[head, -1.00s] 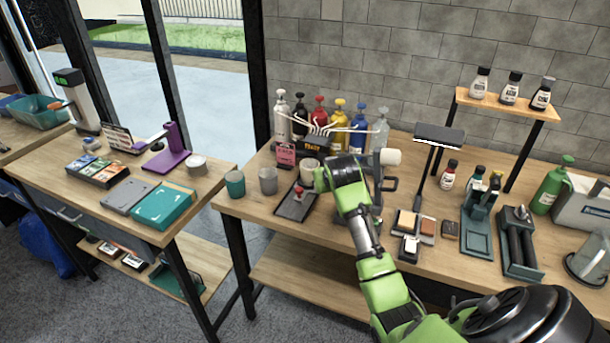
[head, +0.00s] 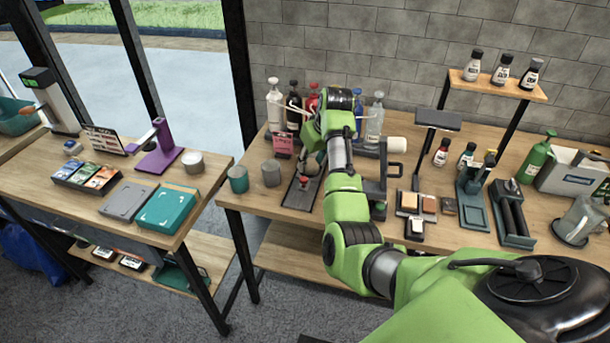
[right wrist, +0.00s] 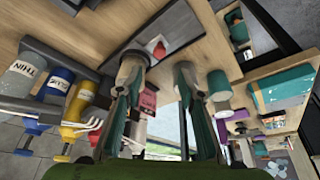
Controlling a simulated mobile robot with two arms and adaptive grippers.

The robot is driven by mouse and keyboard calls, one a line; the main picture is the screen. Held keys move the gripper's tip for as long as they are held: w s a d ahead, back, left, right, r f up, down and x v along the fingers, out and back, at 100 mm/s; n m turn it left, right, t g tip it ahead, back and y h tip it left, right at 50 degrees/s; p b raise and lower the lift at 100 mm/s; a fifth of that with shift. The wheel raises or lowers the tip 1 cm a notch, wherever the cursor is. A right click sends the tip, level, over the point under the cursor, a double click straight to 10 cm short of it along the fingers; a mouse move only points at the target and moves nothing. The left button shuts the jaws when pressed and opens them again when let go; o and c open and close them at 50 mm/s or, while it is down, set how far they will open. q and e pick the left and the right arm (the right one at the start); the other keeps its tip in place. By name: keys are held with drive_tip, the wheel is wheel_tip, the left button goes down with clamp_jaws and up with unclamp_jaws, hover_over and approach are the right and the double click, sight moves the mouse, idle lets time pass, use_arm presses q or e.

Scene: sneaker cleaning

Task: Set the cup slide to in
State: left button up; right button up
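The cup slide (head: 291,197) is a dark flat tray with a red knob (head: 303,183) near the front of the right-hand bench. It shows in the right wrist view as a dark tray (right wrist: 148,32) with the red knob (right wrist: 158,50). A pale cup (right wrist: 136,66) stands by the slide, mostly hidden by my arm in the head view. My right gripper (right wrist: 160,88) is open and empty, its fingers apart, pointing towards the slide and cups. In the head view the right gripper (head: 312,150) is over the slide's back end. My left gripper is out of view.
A grey cup (head: 271,173) and a teal cup (head: 238,180) stand left of the slide. Bottles (head: 275,105) and a pink card (head: 283,146) are behind it. A dark upright stand (head: 378,188) is close on the right.

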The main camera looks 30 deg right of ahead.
sight(304, 179)
drive_tip(key=x, duration=1)
drive_tip(key=shift+w+f+p, duration=0.2)
drive_tip(key=shift+f+p, duration=0.1)
clamp_jaws()
